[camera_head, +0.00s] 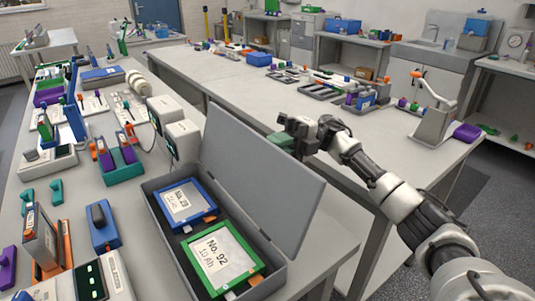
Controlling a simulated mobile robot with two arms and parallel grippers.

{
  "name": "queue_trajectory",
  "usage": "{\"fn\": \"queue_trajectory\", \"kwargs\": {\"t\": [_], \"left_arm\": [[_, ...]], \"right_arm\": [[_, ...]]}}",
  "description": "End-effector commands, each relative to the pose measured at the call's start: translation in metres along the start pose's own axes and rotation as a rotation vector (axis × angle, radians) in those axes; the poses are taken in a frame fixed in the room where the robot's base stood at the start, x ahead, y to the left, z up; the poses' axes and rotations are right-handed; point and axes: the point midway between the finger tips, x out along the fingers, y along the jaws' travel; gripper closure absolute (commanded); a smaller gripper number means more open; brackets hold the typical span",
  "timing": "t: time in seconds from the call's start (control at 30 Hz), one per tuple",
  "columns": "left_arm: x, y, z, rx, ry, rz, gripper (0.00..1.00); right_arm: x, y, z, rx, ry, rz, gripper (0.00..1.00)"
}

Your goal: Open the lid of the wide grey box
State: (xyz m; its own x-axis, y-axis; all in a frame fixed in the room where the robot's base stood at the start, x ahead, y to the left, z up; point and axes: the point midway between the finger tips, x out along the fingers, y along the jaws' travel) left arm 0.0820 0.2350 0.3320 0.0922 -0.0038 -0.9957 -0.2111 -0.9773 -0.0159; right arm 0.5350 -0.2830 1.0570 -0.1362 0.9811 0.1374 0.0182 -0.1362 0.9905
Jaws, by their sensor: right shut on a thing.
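The wide grey box (163,225) stands at the front edge of the left table. Its grey lid (262,185) stands raised on the box's right side, leaning outward, so the inside shows. Inside lie a blue-framed battery pack (187,202) and a green-framed pack labelled No. 92 (220,258). My right gripper (284,140) is at the lid's upper edge, shut on a green piece there that looks like the lid's tab. The lid partly hides the contact. My left gripper is not in view.
Grey instruments (178,133) stand just behind the box. A teal holder (122,168) and a blue device (102,226) are to its left. A second long table (240,95) lies beyond the lid, with a floor gap between the tables.

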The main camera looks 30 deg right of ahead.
Motion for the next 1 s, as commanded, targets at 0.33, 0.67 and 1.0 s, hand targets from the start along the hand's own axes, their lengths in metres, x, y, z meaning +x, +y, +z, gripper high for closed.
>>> {"fn": "queue_trajectory", "kwargs": {"t": [0.33, 0.67, 1.0], "left_arm": [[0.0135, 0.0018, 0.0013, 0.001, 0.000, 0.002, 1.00], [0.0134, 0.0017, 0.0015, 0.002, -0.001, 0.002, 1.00], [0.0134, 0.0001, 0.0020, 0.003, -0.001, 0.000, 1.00]], "right_arm": [[-0.0093, -0.0081, -0.0003, 0.001, 0.003, 0.079, 1.00], [-0.0095, -0.0076, -0.0003, 0.001, 0.003, 0.083, 1.00], [-0.0095, -0.0076, -0.0002, 0.001, 0.002, 0.083, 0.62]]}}
